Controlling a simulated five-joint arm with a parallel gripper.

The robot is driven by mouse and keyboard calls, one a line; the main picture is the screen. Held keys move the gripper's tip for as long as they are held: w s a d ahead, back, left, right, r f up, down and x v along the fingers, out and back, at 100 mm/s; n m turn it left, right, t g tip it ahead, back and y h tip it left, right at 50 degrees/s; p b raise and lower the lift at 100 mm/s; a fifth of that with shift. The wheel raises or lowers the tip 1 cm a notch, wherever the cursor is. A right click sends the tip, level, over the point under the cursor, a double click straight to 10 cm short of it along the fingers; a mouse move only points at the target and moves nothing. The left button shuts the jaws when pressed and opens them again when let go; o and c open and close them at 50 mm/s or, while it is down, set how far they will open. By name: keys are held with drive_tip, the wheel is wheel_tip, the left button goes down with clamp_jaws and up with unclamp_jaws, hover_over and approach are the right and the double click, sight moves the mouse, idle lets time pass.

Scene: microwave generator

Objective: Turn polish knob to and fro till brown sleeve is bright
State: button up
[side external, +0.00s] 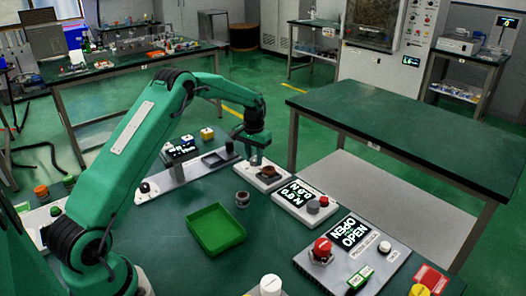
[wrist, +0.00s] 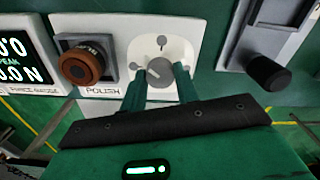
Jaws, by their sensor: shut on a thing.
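The brown sleeve (wrist: 80,66) sits upright on a dark square seat in the wrist view, left of the polish knob. It looks dull reddish brown with a dark bore, and it also shows in the side external view (side external: 269,172). The grey polish knob (wrist: 158,73), with a white pointer line, is on a white plate with small marks around it. My gripper (wrist: 160,88) is shut on the knob, one green finger on each side.
A force gauge display (side external: 297,193) stands right of the polish station. A panel with a red knob (side external: 322,248) is at the right. A black knob (wrist: 268,73) is right of my gripper.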

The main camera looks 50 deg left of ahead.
sight(254, 159)
drive_tip(key=shift+r+n, duration=0.1)
drive_tip(key=shift+n, duration=1.3)
drive_tip(key=shift+w, duration=0.1)
drive_tip(key=o, duration=1)
drive_tip(key=shift+c, duration=0.2)
drive_tip(key=shift+r, duration=3.9)
